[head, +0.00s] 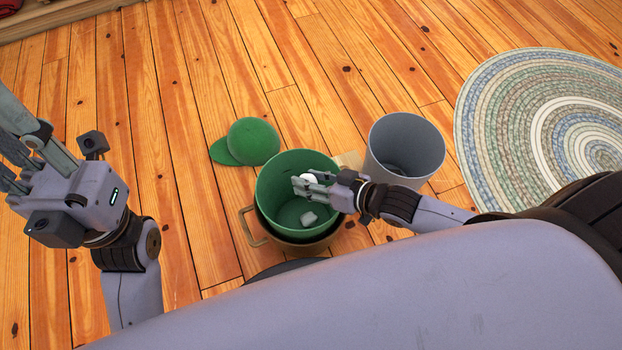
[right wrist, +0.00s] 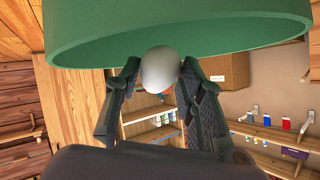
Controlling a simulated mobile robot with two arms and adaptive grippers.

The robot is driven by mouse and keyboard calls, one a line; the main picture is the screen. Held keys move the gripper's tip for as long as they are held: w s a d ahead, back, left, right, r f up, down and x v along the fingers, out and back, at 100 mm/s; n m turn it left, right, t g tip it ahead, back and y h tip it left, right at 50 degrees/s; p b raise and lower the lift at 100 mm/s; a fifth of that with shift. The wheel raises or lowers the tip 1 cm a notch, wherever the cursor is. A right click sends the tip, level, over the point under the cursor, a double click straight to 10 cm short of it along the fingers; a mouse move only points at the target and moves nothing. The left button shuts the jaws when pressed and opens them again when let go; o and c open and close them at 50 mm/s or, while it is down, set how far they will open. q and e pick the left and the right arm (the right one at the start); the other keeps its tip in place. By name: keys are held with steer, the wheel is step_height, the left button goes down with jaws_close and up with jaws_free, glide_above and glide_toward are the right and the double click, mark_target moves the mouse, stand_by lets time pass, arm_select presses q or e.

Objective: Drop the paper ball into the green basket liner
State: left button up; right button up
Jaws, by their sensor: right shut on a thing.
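The white paper ball (head: 308,179) is between the fingertips of my right gripper (head: 307,184), which is shut on it. In the right wrist view the ball (right wrist: 160,70) shows pale and rounded between the two fingers (right wrist: 158,76). The green basket liner (head: 270,182) stands open upward inside a tan basket with a handle (head: 252,228). In the head view my right gripper and the ball are over the liner's opening. The liner's green wall (right wrist: 180,28) fills the top of the wrist view. My left gripper (head: 14,165) is at the left edge, partly cut off, away from the basket.
A small pale object (head: 309,217) lies inside the liner. A grey bin (head: 426,150) stands to the right, a green cap (head: 252,142) lies behind left. A round braided rug (head: 500,125) is at the right. Plank floor at the left is clear.

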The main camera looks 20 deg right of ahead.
steer(key=shift+f, duration=0.1)
steer(key=o, duration=0.8)
steer(key=v, duration=1.2)
stand_by(0.3)
